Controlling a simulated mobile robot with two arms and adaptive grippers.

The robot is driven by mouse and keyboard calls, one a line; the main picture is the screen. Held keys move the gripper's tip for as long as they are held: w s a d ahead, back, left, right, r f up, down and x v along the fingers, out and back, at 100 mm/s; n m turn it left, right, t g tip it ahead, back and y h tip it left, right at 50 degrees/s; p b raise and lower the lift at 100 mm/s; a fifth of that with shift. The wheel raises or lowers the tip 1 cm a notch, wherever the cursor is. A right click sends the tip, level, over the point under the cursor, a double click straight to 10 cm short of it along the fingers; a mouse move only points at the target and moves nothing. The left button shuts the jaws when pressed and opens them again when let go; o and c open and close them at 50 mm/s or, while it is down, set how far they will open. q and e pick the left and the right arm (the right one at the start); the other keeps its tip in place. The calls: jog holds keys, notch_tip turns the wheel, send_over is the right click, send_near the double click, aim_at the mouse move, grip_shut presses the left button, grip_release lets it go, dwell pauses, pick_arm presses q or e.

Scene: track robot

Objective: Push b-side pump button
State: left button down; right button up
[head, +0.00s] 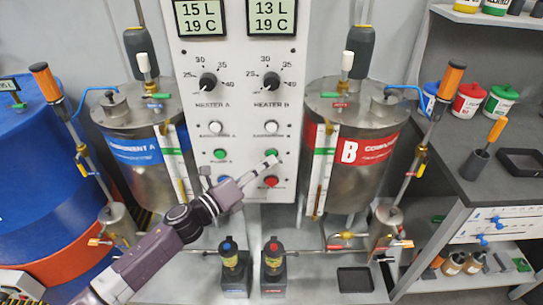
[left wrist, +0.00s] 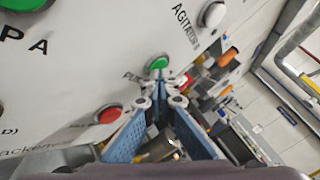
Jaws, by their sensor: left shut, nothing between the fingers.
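The b-side pump button (head: 271,153) is a round green button on the white control panel, in the right-hand column below the white agitator button. It also shows in the left wrist view (left wrist: 158,62), just beyond my fingertips. My left gripper (head: 278,159) reaches up from the lower left, shut and empty, with its tip just below and right of the green button in the head view. In the left wrist view its blue fingers (left wrist: 164,88) close together right by the button's lower edge. I cannot tell whether they touch it.
A red button (head: 271,182) sits below the green one, and the white agitator button (head: 271,127) above. The a-side green button (head: 220,154) is to the left. Steel tank B (head: 343,185) with its pipes stands close on the right; tank A (head: 135,177) stands left.

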pick_arm(q)
jog(key=shift+s+a+r, duration=0.1)
jog(key=shift+s, duration=0.05)
jog(key=s+p, duration=0.1)
jog(key=s, duration=0.5)
jog(key=shift+p, duration=0.3)
dwell(0.5)
